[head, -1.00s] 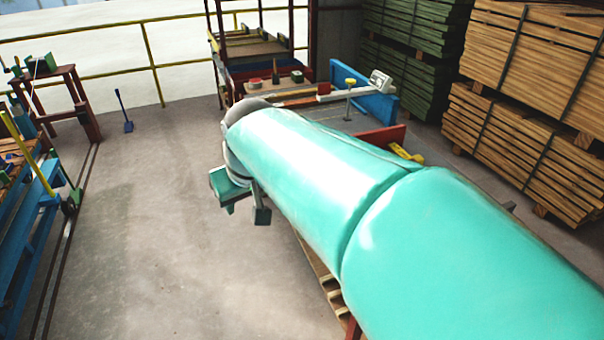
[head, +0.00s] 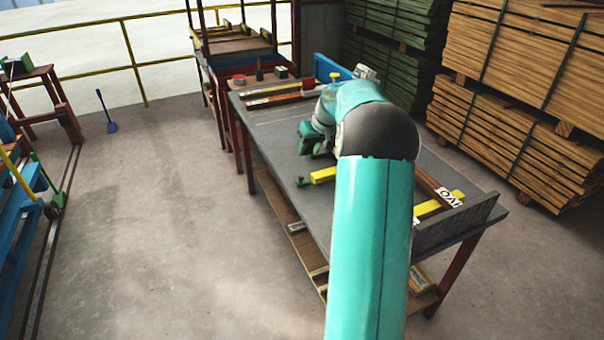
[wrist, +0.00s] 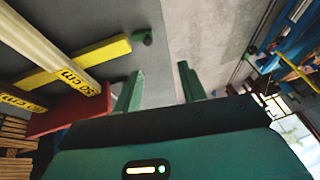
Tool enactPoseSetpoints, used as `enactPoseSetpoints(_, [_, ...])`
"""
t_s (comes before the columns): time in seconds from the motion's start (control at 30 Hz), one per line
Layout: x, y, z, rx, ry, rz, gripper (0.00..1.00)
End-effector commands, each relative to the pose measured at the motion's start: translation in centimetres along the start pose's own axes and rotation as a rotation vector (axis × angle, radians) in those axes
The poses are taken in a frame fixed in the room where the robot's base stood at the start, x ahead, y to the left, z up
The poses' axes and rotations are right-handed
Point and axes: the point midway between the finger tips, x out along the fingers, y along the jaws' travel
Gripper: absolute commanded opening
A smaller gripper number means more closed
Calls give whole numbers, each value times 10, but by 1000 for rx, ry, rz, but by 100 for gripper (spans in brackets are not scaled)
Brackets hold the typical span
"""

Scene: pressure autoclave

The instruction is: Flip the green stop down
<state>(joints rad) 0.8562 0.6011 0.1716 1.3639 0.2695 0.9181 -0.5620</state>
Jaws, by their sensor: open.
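The small dark green stop (head: 302,181) sits at the table's left edge, beside the near end of a yellow bar (head: 323,175). In the wrist view the green stop (wrist: 146,38) shows at the end of the yellow bar (wrist: 88,58), beyond my fingertips. My gripper (head: 314,138) hangs over the table, farther back than the stop. In the wrist view its two green fingers (wrist: 160,85) are apart with nothing between them. The stop is small, and its exact tilt cannot be told.
The grey table (head: 275,150) carries a board marked OAK (head: 440,190) and a dark raised rail (head: 457,222) at its near end. A red block (wrist: 72,112) is near my gripper in the wrist view.

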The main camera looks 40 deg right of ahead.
Motion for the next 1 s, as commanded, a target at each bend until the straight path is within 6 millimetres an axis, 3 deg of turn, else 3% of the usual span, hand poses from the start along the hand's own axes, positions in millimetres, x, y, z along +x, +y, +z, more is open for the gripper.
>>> enactPoseSetpoints(0.1, [13,26,0,19,8,-9,41])
enactPoseSetpoints(0.2, [18,32,0,22,10,-11,41])
enactPoseSetpoints(0.37, [34,32,0,22,9,-12,41])
enactPoseSetpoints(0.8, [118,30,0,22,8,-12,41])
enactPoseSetpoints(1.0, [145,30,-1,22,9,-11,41])
